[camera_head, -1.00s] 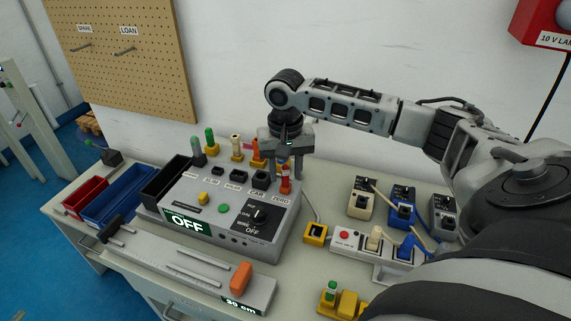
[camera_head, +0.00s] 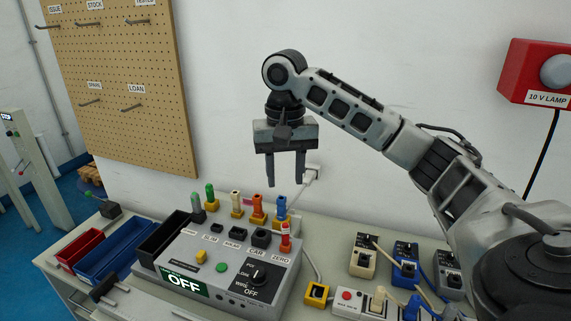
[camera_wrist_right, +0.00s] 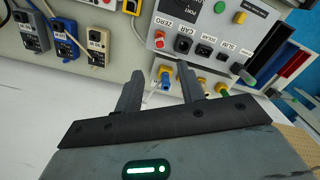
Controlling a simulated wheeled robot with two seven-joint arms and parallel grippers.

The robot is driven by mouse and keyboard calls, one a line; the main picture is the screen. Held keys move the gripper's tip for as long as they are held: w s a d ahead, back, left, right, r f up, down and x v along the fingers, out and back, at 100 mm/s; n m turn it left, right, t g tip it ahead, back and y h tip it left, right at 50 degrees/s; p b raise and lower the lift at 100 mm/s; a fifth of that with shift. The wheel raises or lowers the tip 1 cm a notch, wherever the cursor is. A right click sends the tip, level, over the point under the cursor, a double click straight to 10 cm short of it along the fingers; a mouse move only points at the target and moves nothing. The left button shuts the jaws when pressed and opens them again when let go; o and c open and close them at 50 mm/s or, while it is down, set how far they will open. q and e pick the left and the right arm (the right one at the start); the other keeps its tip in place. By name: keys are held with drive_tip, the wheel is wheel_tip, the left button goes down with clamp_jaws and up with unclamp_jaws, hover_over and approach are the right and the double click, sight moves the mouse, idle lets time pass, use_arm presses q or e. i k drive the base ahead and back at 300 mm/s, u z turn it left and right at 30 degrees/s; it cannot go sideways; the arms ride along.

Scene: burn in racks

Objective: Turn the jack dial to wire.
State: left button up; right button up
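The dial, a black round knob (camera_head: 259,276), sits on a black panel on the sloped front of the grey test box (camera_head: 222,250). Small words around it include OFF and what looks like WIRE; its exact pointing is too small to read. A green-lit display on the box (camera_head: 184,284) reads OFF. My right gripper (camera_head: 287,183) is open and empty, fingers down, above the back of the box and clear of the dial. In the right wrist view the open fingers (camera_wrist_right: 160,72) point towards the back row of plugs; the dial panel is cut by the top edge. My left gripper is not in view.
Coloured plugs (camera_head: 257,208) stand along the box's back, and a red plug (camera_head: 285,240) rises near the dial. Black, blue (camera_head: 108,257) and red bins lie left. Small cabled devices (camera_head: 405,260) stand right. A pegboard (camera_head: 120,85) hangs behind; air above the box is free.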

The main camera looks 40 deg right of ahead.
sight(258, 277)
drive_tip(key=k, duration=1)
